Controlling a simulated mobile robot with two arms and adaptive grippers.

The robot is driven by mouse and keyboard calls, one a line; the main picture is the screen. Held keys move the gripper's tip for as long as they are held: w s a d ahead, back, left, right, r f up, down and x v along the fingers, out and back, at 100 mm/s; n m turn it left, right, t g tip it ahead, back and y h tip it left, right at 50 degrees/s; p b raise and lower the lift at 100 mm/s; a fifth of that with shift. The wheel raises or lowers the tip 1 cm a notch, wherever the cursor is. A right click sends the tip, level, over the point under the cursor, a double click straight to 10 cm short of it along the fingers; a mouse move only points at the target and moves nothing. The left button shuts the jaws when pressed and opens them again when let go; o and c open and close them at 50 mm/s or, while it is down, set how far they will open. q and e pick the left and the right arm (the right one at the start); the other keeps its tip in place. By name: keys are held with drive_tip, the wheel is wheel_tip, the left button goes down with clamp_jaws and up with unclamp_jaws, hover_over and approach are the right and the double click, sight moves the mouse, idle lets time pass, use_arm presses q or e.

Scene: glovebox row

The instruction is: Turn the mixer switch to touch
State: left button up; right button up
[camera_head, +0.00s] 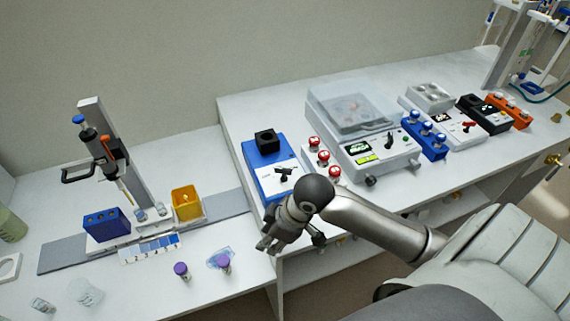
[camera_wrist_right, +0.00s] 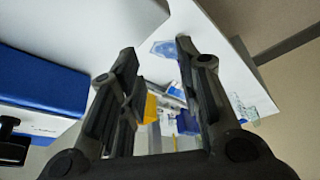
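The mixer, a blue box (camera_head: 259,150) with a black cup on top and a white front panel, stands at the left end of the raised bench. Its black switch (camera_head: 285,176) sits on that panel; I cannot read the labels around it. My right gripper (camera_head: 267,244) is in front of and below the mixer, apart from the switch, with its fingers pointing down-left. In the right wrist view the gripper (camera_wrist_right: 158,55) is open and empty. The mixer's blue side (camera_wrist_right: 42,80) and a dark part, perhaps the switch (camera_wrist_right: 12,148), show at the left there. My left gripper is not in view.
Right of the mixer stand red-capped vials (camera_head: 323,158), a shaker (camera_head: 375,150) with a clear lid, blue-capped vials in a blue rack (camera_head: 428,145) and more devices. On the lower bench are a pipette stand (camera_head: 118,150), a yellow bin (camera_head: 187,203) and purple-capped vials (camera_head: 181,270).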

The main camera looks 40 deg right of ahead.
sight(284, 168)
drive_tip(key=w+d+r, duration=0.5)
drive_tip(key=d+r, duration=0.3)
drive_tip(key=w+d+r, duration=0.4)
drive_tip(key=d+r, duration=0.4)
drive_tip(key=p+x, duration=0.2)
drive_tip(key=x, duration=0.7)
drive_tip(key=shift+w+a+f, duration=0.1)
drive_tip(key=shift+w+a, duration=0.15)
drive_tip(key=shift+w+a+f, duration=0.15)
drive_tip(key=shift+w+f, duration=0.05)
drive_tip(key=shift+f, duration=0.5)
clamp_jaws()
drive_tip(key=shift+p, duration=0.35)
